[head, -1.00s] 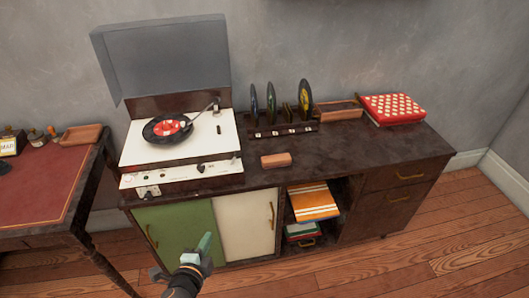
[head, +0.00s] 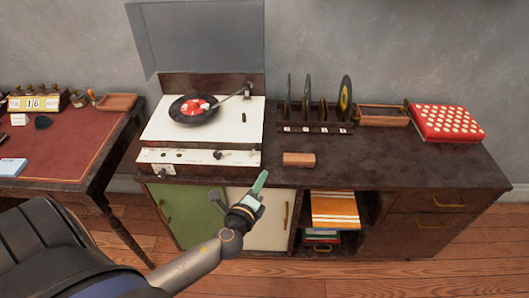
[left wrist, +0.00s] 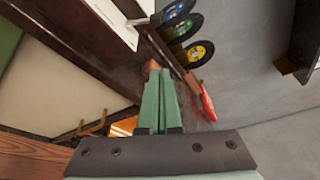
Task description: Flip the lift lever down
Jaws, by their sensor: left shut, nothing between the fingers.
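The record player (head: 202,122) stands on the dark cabinet with its lid raised, a black record with a red label (head: 194,108) on it. The tonearm (head: 235,94) reaches over the record's right side. A small dark upright piece (head: 244,117) on the right of the white deck may be the lift lever; it is too small to tell its position. My left gripper (head: 262,180), with green fingers, is shut and empty in front of the cabinet, below the player's front right corner. Its fingers also show in the left wrist view (left wrist: 159,78). My right gripper is not in view.
A wooden block (head: 299,160) lies right of the player. A record rack (head: 315,128), an empty wooden tray (head: 382,117) and a red dotted box (head: 447,122) stand further right. The raised lid (head: 195,38) is behind the deck. A red-topped desk (head: 62,145) is at left.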

